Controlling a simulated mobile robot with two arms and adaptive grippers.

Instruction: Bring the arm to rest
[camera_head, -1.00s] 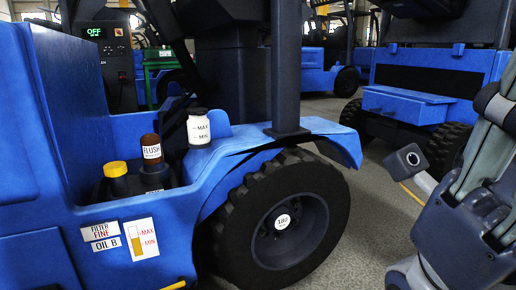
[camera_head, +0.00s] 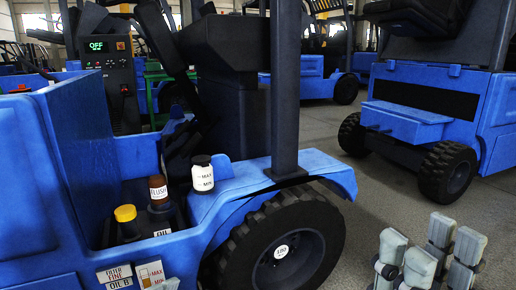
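My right gripper (camera_head: 428,250) shows at the lower right, with its pale grey fingers pointing up. The fingers stand apart with nothing seen between them, so it looks open and empty. It is over the grey floor, to the right of the blue forklift's front wheel (camera_head: 285,250), and appears clear of it. The rest of my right arm is below the picture's edge.
The blue forklift (camera_head: 95,165) fills the left side. Another blue forklift (camera_head: 437,105) stands at right. Grey floor (camera_head: 375,195) lies between.

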